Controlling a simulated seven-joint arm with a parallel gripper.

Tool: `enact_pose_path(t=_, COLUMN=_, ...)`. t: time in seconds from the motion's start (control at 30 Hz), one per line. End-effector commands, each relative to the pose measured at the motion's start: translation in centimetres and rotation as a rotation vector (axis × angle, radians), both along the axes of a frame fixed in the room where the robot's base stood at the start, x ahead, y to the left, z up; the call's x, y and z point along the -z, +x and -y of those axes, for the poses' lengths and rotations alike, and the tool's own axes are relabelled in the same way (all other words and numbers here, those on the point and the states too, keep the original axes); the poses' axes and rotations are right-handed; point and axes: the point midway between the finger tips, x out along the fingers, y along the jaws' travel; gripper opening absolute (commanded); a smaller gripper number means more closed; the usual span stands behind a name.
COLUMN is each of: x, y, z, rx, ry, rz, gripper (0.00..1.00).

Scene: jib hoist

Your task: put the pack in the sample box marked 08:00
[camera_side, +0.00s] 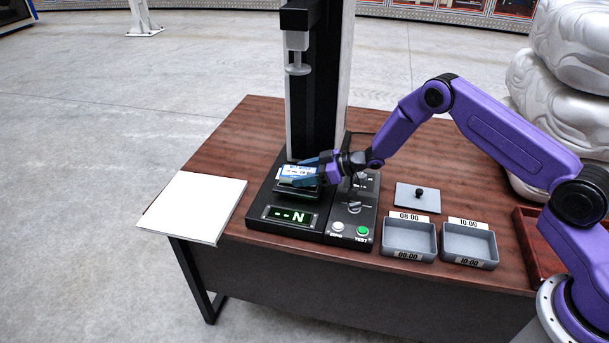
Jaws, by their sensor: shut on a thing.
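The pack (297,171), a small blue and white block, is at the base of the test stand (262,213), under its column. My gripper (312,172) reaches in from the right and is shut on the pack; its fingers hide part of it. I cannot tell whether the pack still touches the stand's plate. The sample box marked 08:00 (409,251) is a grey open tray at the right of the stand and looks empty.
A similar grey box marked 10:00 (470,263) stands right of it. A grey lid with a black knob (418,197) lies behind. The stand's panel has a TEST button (362,231) and a display (290,216) reading "--N". White paper (195,207) lies at left, a reddish tray (535,245) at right.

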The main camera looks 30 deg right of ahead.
Motion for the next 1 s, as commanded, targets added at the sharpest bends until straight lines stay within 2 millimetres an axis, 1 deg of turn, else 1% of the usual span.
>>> enact_pose_path(t=0.03, x=0.42, y=0.02, z=-0.02, rx=0.000, ry=0.001, rz=0.001, gripper=0.32)
enact_pose_path(t=0.1, x=0.63, y=0.03, z=-0.02, rx=-0.001, ry=0.001, rz=0.003, gripper=0.32)
enact_pose_path(t=0.37, x=0.67, y=0.02, z=-0.03, rx=-0.001, ry=0.001, rz=0.003, gripper=0.32)
enact_pose_path(t=0.53, x=1.13, y=-0.01, z=-0.03, rx=0.000, ry=0.001, rz=0.002, gripper=0.32)
enact_pose_path(t=0.57, x=1.10, y=-0.01, z=-0.02, rx=0.000, ry=0.001, rz=0.002, gripper=0.73)
enact_pose_path(t=0.6, x=1.09, y=-0.01, z=-0.02, rx=-0.001, ry=0.000, rz=0.003, gripper=0.86)
enact_pose_path(t=0.63, x=1.08, y=-0.01, z=-0.03, rx=-0.001, ry=0.000, rz=0.003, gripper=0.89)
enact_pose_path(t=1.0, x=1.07, y=-0.01, z=0.01, rx=-0.001, ry=0.000, rz=0.003, gripper=0.89)
